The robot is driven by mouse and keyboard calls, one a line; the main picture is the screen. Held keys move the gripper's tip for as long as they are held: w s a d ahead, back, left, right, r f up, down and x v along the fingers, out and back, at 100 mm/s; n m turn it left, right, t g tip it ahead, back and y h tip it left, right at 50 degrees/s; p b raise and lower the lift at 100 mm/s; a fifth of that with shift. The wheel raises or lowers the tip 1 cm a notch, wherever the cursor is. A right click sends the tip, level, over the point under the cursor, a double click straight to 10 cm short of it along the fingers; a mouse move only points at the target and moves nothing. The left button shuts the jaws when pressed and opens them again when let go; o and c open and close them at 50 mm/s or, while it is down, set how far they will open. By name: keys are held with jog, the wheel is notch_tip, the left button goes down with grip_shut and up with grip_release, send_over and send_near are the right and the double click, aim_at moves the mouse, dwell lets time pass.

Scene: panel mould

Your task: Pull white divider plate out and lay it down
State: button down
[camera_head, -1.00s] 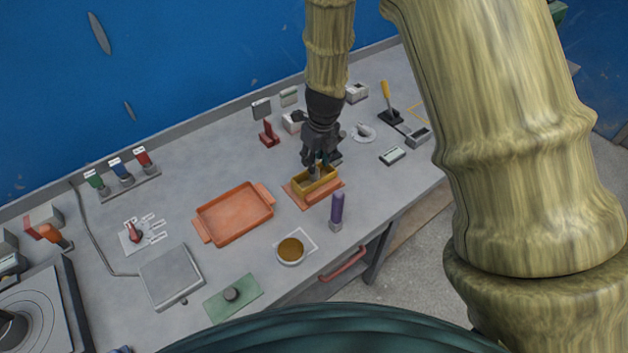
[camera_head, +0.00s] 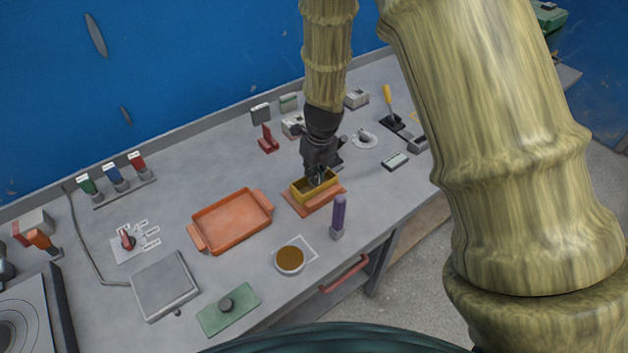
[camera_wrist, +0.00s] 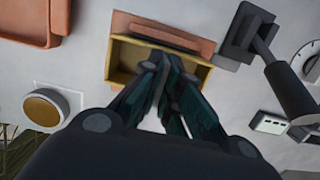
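A yellow open-topped box (camera_head: 300,193) sits on an orange base (camera_head: 325,203) near the middle of the bench. It also shows in the wrist view (camera_wrist: 122,60). My gripper (camera_head: 318,179) points down into this box. In the wrist view its dark fingers (camera_wrist: 165,62) come close together at the tips, over the box's inside. A pale patch shows between the fingers, but I cannot tell if it is the white divider plate or the bench top. The plate is not clearly visible, and the fingers hide the middle of the box.
An orange tray (camera_head: 233,224) lies left of the box and is empty. A purple-handled tool (camera_head: 339,215) stands close in front. A brown-filled round dish (camera_head: 290,260) is front left. A red stand (camera_head: 267,139) and a yellow-handled tool (camera_head: 388,99) are behind.

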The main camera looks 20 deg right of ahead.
jog(key=shift+r, duration=0.15)
jog(key=shift+r+p, duration=3.55)
jog(key=shift+p, duration=0.3)
jog(key=shift+r+p, duration=2)
jog(key=shift+p, duration=0.2)
